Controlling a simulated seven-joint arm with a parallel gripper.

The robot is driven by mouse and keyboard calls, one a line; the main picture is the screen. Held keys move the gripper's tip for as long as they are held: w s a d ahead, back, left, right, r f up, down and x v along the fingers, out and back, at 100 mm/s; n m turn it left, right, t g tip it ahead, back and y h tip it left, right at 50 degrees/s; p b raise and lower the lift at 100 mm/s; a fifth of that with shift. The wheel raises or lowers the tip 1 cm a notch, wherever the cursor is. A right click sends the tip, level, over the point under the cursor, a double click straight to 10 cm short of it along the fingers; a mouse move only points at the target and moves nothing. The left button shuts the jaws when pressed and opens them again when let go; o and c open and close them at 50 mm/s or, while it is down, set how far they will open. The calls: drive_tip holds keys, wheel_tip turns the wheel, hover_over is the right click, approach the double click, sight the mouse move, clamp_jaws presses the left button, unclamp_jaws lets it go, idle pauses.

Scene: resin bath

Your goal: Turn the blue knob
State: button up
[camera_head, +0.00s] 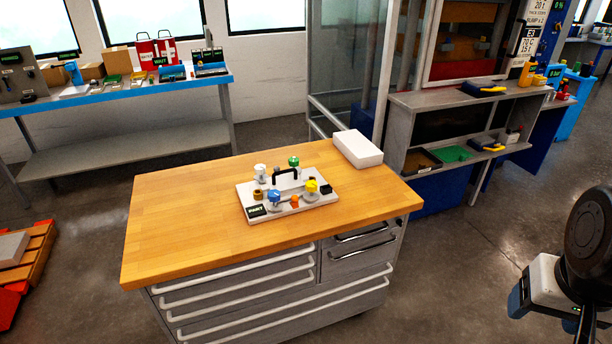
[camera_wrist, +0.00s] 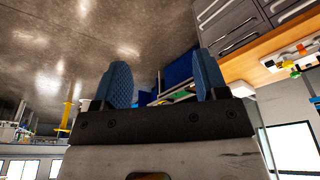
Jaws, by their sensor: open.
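The blue knob (camera_head: 274,197) stands on a pale board (camera_head: 260,214) on the wooden table, at the board's left front. A yellow knob (camera_head: 311,187), a green knob (camera_head: 294,161) and a white knob (camera_head: 260,170) stand on the same board, with a black handle (camera_head: 287,173) among them. My gripper (camera_wrist: 162,88) is open and empty in the wrist view, with two blue ridged fingers apart. In the head view my arm's end is at the far right, well away from the board. In the wrist view the board shows at the upper right, and I cannot single out the blue knob.
The wooden table top (camera_head: 180,220) is mostly clear around the board. A white block (camera_head: 357,148) lies at its back right edge. A grey shelf unit (camera_head: 400,135) stands behind on the right. A blue bench (camera_head: 120,90) with boxes is at the back left. Open floor lies between my arm and the table.

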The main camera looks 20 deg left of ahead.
drive_tip(key=w+a+r+n, duration=0.1)
drive_tip(key=w+a+n, duration=0.2)
drive_tip(key=w+a, duration=0.35)
drive_tip(key=w+a+r+n, duration=0.2)
drive_tip(key=w+a, duration=0.2)
drive_tip(key=w, duration=0.5)
drive_tip(key=n+g, duration=0.3)
drive_tip(key=n, duration=1)
hover_over(274, 193)
drive_tip(key=f, duration=1.8)
drive_tip(key=shift+d, duration=0.25)
drive_tip(key=shift+a+f, duration=0.2)
drive_tip(key=shift+a, duration=0.15)
drive_tip(key=shift+f, duration=0.1)
drive_tip(key=shift+f, duration=3.8)
